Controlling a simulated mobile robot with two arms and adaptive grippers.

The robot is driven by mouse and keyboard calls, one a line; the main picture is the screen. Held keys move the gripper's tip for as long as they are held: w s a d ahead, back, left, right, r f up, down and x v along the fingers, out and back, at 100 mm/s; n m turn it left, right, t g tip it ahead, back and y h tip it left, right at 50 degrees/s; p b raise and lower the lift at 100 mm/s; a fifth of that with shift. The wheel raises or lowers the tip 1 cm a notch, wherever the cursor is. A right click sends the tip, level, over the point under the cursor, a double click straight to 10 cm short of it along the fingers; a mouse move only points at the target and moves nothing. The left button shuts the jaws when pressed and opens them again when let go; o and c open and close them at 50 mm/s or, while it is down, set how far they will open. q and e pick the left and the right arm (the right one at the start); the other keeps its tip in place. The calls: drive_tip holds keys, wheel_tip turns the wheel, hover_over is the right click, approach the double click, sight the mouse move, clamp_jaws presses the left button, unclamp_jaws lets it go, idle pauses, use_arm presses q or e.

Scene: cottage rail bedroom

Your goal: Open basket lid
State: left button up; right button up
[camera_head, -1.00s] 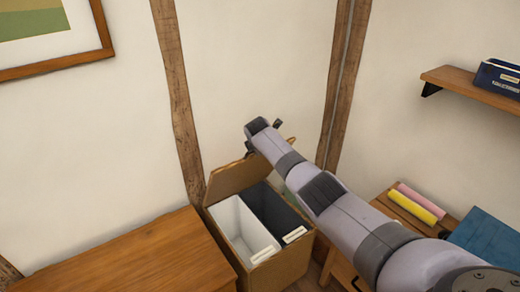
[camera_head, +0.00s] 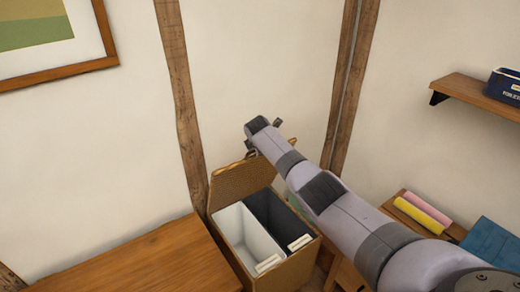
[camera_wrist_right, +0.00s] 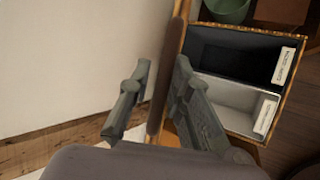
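The brown wicker basket (camera_head: 290,272) stands against the wall, with its lid (camera_head: 240,187) raised steeply at the back. Inside are a white bin (camera_head: 233,226) and a dark bin (camera_head: 272,215), each with a pale label. In the right wrist view the lid (camera_wrist_right: 169,75) shows nearly edge-on between the two fingers of my right gripper (camera_wrist_right: 160,82). The fingers are apart, with a visible gap between the left finger and the lid. Contact of the right finger with the lid is unclear. In the head view my right arm hides part of the lid's right side. My left gripper is out of view.
A wooden chest or table top (camera_head: 140,262) is close on the basket's left. A small wooden table with pink and yellow rolls (camera_head: 423,214) and a blue cloth (camera_head: 490,243) stands right. A wall shelf (camera_head: 480,92) is at upper right. Wooden posts (camera_head: 180,100) line the wall.

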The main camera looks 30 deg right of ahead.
drive_tip(key=shift+o, duration=1.1)
drive_tip(key=shift+f, duration=0.1)
drive_tip(key=shift+d, duration=0.1)
drive_tip(key=shift+s, duration=0.1)
drive_tip(key=v, duration=1.2)
